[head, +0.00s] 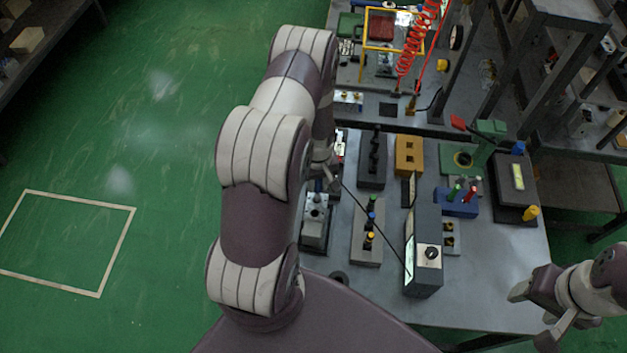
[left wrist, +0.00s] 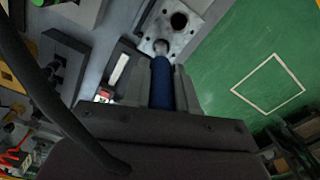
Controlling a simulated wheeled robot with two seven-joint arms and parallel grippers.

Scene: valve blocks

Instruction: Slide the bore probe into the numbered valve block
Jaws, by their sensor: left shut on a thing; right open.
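My left gripper (head: 326,172) is at the table's left edge, mostly hidden by my arm in the head view. In the left wrist view it is shut on the blue handle of the bore probe (left wrist: 161,84). The probe's rounded metal tip is at the pale grey valve block (left wrist: 197,39); I cannot tell whether it is in a bore or just above it. One dark round bore lies open beside the tip. The block also shows in the head view (head: 314,232), just nearer than the gripper. No number is readable. My right gripper (head: 538,311) is open and empty, off the table's right corner.
A thin black cable runs from near my left gripper to a dark meter box (head: 425,252) with a knob. A grey stand (head: 367,232) with coloured plugs, a black block (head: 373,160) and an orange block (head: 409,155) stand near. Green floor lies left.

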